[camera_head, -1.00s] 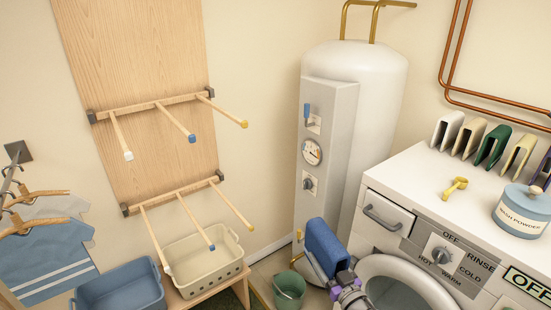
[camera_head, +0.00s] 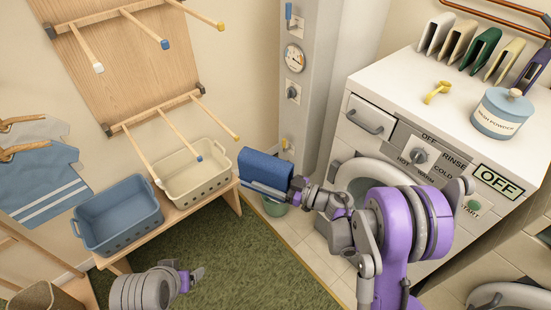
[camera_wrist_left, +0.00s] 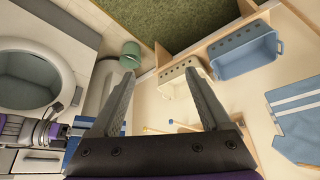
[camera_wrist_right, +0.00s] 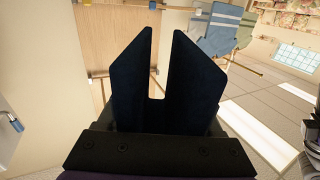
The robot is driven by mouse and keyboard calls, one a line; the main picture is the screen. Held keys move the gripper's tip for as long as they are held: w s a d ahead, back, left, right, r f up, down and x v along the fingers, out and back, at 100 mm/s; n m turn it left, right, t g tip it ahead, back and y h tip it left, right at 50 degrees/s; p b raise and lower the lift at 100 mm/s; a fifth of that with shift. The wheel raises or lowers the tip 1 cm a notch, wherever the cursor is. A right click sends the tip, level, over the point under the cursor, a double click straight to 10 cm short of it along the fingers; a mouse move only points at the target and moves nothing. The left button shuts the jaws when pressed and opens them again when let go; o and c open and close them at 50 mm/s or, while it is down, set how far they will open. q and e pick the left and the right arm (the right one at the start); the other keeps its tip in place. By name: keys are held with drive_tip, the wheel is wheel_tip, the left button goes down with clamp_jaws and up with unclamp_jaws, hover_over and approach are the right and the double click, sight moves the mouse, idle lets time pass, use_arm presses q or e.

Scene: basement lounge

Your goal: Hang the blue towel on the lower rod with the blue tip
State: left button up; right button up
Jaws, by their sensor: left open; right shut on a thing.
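The blue towel (camera_head: 264,168) hangs folded from my right gripper (camera_head: 294,188), which is shut on it, in front of the boiler. In the right wrist view the towel (camera_wrist_right: 190,75) appears as two dark flaps with a gap between them and hides the fingertips. The lower rack (camera_head: 155,112) has rods with white, blue and yellow tips. Its middle rod ends in the blue tip (camera_head: 199,158), to the left of the towel and apart from it. My left gripper (camera_head: 194,279) is low over the green rug; its fingers are apart and empty in the left wrist view (camera_wrist_left: 160,75).
A cream basket (camera_head: 192,182) and a blue basket (camera_head: 118,214) stand on a wooden bench below the rods. The upper rack (camera_head: 115,14) is above. A green bucket (camera_head: 274,207) is behind the towel, and the washing machine (camera_head: 376,85) is at the right.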

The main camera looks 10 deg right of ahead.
use_arm(q)
drive_tip(key=shift+o, duration=1.1)
drive_tip(key=w+d+r+m+g, duration=0.1)
drive_tip(key=w+d+r+m, duration=0.3)
drive_tip(key=w+r+m, duration=0.2)
drive_tip(key=w+r, duration=0.2)
drive_tip(key=w, duration=0.1)
wheel_tip(320, 180, up, 8)
drive_tip(key=m+g, duration=0.4)
drive_tip(key=m, duration=1.4)
hover_over(269, 168)
drive_tip(key=w, duration=0.4)
drive_tip(key=shift+s+a, duration=0.15)
drive_tip(key=shift+s, duration=0.05)
drive_tip(key=shift+d+f+m, duration=0.2)
drive_tip(key=shift+d+m, duration=0.1)
wheel_tip(269, 168, down, 12)
drive_tip(key=shift+r, duration=0.15)
